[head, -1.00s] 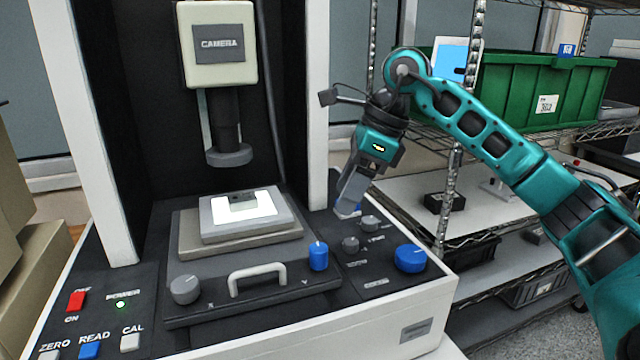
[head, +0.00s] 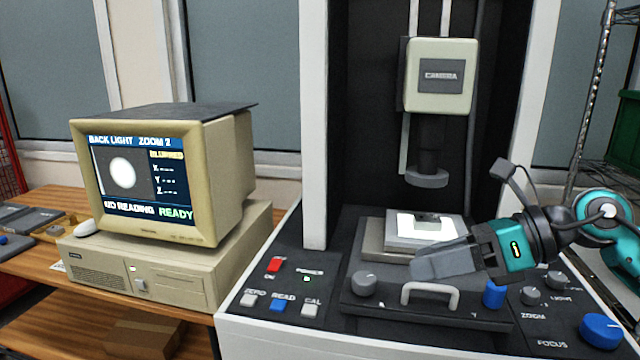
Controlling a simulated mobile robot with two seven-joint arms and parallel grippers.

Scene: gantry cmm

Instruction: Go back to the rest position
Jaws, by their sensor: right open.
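My right gripper (head: 432,264) is in the head view, reaching in from the right, its fingers pointing left. It hangs in front of the lit stage (head: 398,243) of the measuring machine and hides part of it. The gripper is open, and I see nothing held in it. A small dark part (head: 428,219) rests on the bright stage plate under the camera head (head: 440,76). My left gripper is out of view.
A beige monitor (head: 228,170) reading "BACK LIGHT ZOOM 2", "NO READING" and "READY" stands on a computer case (head: 205,285) at left. The panel has a white handle (head: 430,288), blue knobs (head: 601,331) and a red switch (head: 275,264). A wire rack stands at far right.

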